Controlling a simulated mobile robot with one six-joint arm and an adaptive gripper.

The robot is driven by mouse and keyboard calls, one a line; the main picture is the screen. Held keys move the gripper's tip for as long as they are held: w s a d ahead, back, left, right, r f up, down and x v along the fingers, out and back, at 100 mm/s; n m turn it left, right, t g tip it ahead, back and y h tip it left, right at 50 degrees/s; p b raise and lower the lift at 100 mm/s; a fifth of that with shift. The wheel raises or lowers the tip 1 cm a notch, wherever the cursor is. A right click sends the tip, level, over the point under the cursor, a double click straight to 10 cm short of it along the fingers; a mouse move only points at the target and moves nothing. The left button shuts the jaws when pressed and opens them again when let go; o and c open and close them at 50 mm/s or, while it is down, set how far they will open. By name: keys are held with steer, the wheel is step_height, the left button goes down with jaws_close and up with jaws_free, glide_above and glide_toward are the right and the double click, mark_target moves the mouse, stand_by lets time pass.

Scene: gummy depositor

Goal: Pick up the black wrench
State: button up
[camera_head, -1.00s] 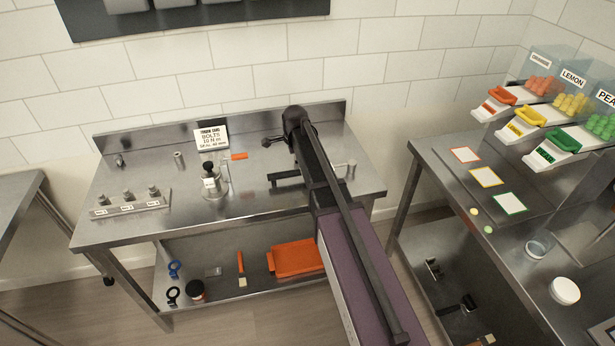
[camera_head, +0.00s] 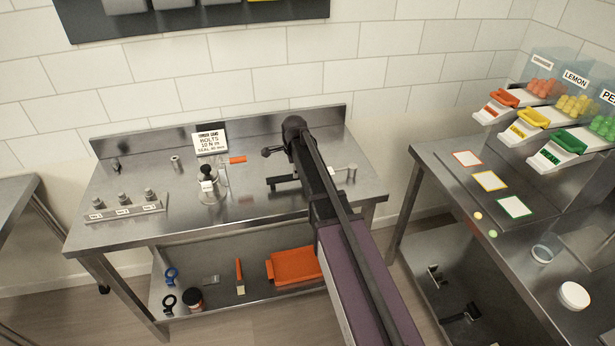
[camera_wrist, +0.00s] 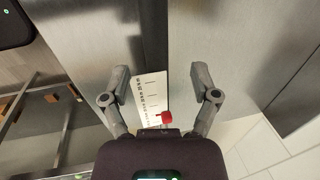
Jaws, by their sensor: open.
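The black wrench cannot be made out in the wrist view.
The lower shelf also holds a dark jar (camera_head: 192,299), a brush (camera_head: 240,277) and an orange tray (camera_head: 294,266). The bench top (camera_head: 130,231) overhangs them. A second table (camera_head: 440,187) stands right.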

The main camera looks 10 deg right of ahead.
steer(key=shift+w+d+f+b, duration=0.1)
steer(key=shift+d+f+b, duration=0.05)
steer(key=shift+f+b, duration=0.75)
steer(key=shift+d+f+b, duration=0.15)
steer(key=shift+f+b, duration=0.6)
steer(key=shift+f, duration=0.1)
steer(key=shift+w+f+b, duration=0.2)
steer(key=shift+f+b, duration=0.65)
jaws_close()
